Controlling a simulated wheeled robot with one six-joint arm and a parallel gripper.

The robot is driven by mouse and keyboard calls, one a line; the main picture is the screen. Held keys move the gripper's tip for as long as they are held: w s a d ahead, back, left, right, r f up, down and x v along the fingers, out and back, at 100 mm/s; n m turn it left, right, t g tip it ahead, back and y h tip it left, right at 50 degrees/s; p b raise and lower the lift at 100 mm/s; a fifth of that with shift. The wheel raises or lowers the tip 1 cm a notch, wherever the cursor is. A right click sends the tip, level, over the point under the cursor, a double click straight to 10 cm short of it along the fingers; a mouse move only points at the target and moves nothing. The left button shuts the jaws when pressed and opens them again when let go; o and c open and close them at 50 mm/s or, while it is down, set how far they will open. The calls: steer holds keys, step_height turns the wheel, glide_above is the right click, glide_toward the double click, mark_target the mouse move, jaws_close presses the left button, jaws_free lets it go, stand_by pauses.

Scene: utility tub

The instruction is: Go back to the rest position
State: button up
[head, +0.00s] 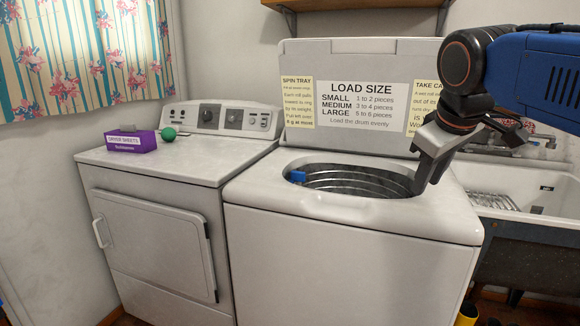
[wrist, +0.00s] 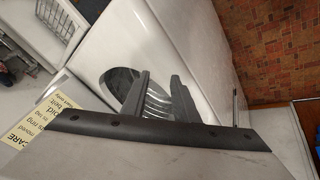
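My gripper (head: 424,180) hangs at the right part of the open washer's drum opening in the head view, its fingertips low by the rim. In the wrist view its two dark fingers (wrist: 159,78) stand apart with nothing between them. The white top-load washer (head: 350,260) has its lid (head: 360,62) raised behind the opening. The metal drum (head: 355,180) shows inside, and a blue item (head: 297,176) is at its left edge. The lower part of the drum is hidden.
A white dryer (head: 165,170) stands to the left, with a purple dryer-sheet box (head: 131,141) and a green ball (head: 168,134) on top. A white sink (head: 540,190) is at the right, close to my arm. A wooden shelf (head: 340,4) is above the lid.

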steer(key=s+f+m, duration=0.2)
steer(key=s+f, duration=0.3)
steer(key=f, duration=0.3)
steer(key=s+d+f+m, duration=0.1)
steer(key=s+f, duration=0.4)
steer(key=f, duration=0.4)
steer(key=s+f+m+y, duration=0.1)
steer(key=s+f+m, duration=0.1)
steer(key=s+f, duration=0.3)
step_height(320, 180, down, 4)
steer(key=shift+s+d+r+m+g, duration=0.1)
steer(key=shift+s+d+m+g, duration=0.1)
steer(key=shift+s+m+g, duration=0.15)
